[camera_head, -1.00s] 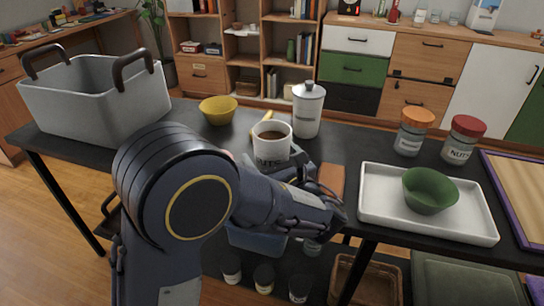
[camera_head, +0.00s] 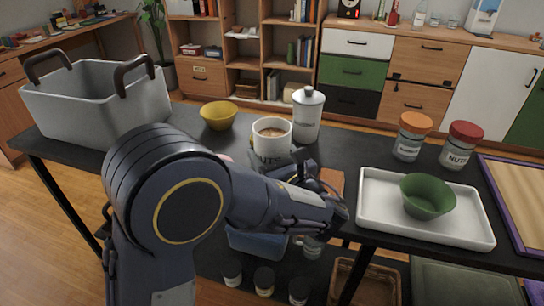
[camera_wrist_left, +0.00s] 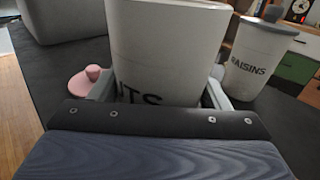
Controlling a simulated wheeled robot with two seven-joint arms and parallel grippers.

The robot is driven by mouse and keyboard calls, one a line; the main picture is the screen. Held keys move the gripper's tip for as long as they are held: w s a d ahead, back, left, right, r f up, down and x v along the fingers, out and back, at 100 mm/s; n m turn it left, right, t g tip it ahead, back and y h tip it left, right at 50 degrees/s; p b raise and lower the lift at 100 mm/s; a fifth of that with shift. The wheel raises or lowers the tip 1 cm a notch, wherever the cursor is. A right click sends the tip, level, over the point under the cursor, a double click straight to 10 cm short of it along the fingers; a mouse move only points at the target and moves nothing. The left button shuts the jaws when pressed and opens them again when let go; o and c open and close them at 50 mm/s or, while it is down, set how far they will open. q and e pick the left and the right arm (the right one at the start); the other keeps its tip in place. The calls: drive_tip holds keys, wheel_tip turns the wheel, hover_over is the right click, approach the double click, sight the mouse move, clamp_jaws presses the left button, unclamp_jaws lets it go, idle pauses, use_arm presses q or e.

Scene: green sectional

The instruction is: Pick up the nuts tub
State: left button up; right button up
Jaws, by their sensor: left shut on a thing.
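The nuts tub (camera_head: 271,142) is a white, tapered, open-topped tub with brown contents and dark NUTS lettering. It stands upright at the middle of the dark table in the head view. My left gripper (camera_wrist_left: 160,92) is shut on it, with one finger on each side of its lower part in the left wrist view. My right gripper is not in view.
A lidded white raisins canister (camera_head: 307,115) stands close right of the tub. A yellow bowl (camera_head: 218,115) and grey bin (camera_head: 105,110) are left. A white tray (camera_head: 450,230) with a green bowl (camera_head: 427,197) and two jars are right. A pink knobbed object (camera_wrist_left: 84,80) lies beside the tub.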

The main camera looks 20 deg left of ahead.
sight(277, 140)
use_arm(q)
drive_tip(key=s+r, duration=0.1)
drive_tip(key=r, duration=0.1)
drive_tip(key=s+d+r+p, duration=0.1)
drive_tip(key=r, duration=0.1)
drive_tip(key=s+d+r+p, duration=0.1)
drive_tip(key=s+r, duration=0.1)
drive_tip(key=shift+d+r, duration=0.1)
drive_tip(key=shift+r, duration=0.15)
drive_tip(key=s+d+r+p, duration=0.2)
drive_tip(key=s+d+r, duration=0.2)
drive_tip(key=s, duration=0.4)
drive_tip(key=shift+s+d+p, duration=0.15)
drive_tip(key=shift+s+p, duration=0.1)
drive_tip(key=shift+p, duration=0.05)
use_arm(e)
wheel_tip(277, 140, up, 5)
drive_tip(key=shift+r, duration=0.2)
